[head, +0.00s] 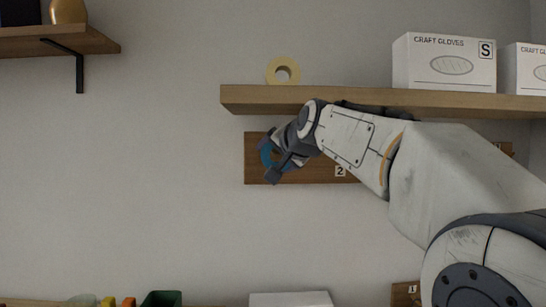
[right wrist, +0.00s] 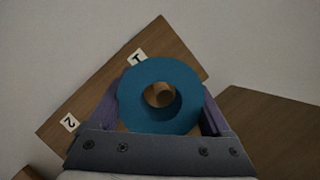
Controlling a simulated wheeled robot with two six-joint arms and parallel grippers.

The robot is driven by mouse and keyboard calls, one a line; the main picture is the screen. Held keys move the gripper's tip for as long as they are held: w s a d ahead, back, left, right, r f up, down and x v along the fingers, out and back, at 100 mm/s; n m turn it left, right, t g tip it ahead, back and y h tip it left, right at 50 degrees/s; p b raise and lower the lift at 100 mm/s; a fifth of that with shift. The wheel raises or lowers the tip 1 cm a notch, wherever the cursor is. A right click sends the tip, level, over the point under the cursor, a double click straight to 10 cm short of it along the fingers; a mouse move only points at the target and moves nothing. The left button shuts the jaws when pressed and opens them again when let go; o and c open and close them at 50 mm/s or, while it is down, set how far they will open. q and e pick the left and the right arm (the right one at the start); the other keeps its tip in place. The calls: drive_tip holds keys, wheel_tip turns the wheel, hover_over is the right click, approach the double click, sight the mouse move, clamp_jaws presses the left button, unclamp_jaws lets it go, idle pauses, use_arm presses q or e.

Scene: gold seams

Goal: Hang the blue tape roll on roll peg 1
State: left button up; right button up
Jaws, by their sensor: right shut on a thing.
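The blue tape roll (right wrist: 160,122) is between the purple fingers of my right gripper (right wrist: 160,100), its open face towards the wrist camera. My right gripper (head: 270,160) is shut on it, in front of the left part of the wooden peg board (head: 255,174) in the head view. Through the roll's hole, the right wrist view shows a round, light wooden end, seemingly roll peg 1 (right wrist: 158,94), near the "1" label (right wrist: 137,57). I cannot tell whether the peg is inside the hole or only behind it. My left gripper is not in view.
A wooden shelf (head: 300,99) runs just above the board, holding a yellow tape roll (head: 270,72) and white glove boxes (head: 445,62). The "2" label (head: 340,171) is on the board. My right arm hides much of the board's right side.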

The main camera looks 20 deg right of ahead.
sight(275, 163)
drive_tip(key=shift+s+a+r+b, duration=0.1)
drive_tip(key=shift+s+a+b, duration=0.1)
drive_tip(key=shift+s, duration=0.55)
drive_tip(key=shift+s+a+b, duration=0.2)
drive_tip(key=shift+s, duration=0.55)
